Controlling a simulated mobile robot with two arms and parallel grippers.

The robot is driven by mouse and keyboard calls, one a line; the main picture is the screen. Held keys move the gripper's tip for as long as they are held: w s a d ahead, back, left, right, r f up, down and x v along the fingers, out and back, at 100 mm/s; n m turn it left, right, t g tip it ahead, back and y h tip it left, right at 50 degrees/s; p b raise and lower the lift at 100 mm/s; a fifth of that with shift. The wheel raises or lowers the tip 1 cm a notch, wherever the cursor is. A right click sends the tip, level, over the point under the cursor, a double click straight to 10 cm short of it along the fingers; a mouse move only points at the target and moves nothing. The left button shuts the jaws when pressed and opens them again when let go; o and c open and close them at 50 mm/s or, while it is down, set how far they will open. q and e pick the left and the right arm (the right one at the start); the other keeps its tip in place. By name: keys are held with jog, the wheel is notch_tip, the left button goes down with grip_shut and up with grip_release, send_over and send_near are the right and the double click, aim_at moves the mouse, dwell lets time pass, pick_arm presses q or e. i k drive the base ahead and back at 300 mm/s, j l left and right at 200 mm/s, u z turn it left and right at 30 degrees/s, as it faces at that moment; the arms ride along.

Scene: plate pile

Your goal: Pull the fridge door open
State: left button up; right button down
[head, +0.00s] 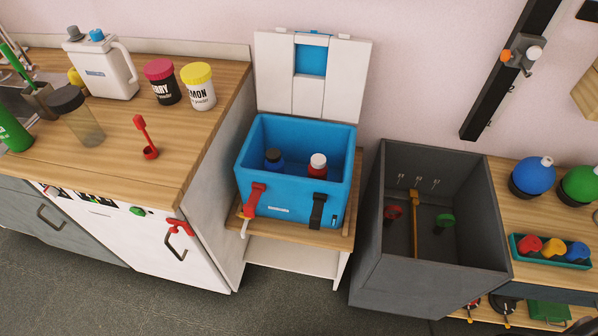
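The white fridge door (118,240) is under the wooden counter at the left. It looks closed and flush with the front beside it. A dark, thin, bent handle (176,245) sits near its right side. A red hook-like piece (180,227) hangs at the top right of the door, just above the handle. Small dark, red and green items (137,211) are along the door's top edge. Neither of my grippers is in view, so nothing shows touching the handle.
A blue cooler (292,190) with its lid up stands on a low wooden stand right of the fridge. A dark grey open bin (425,274) is further right. Jars and a white jug (102,68) stand on the counter (190,130). Grey floor (90,300) is clear before the door.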

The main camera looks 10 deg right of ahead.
aim_at(148, 245)
jog(key=u, duration=1.3)
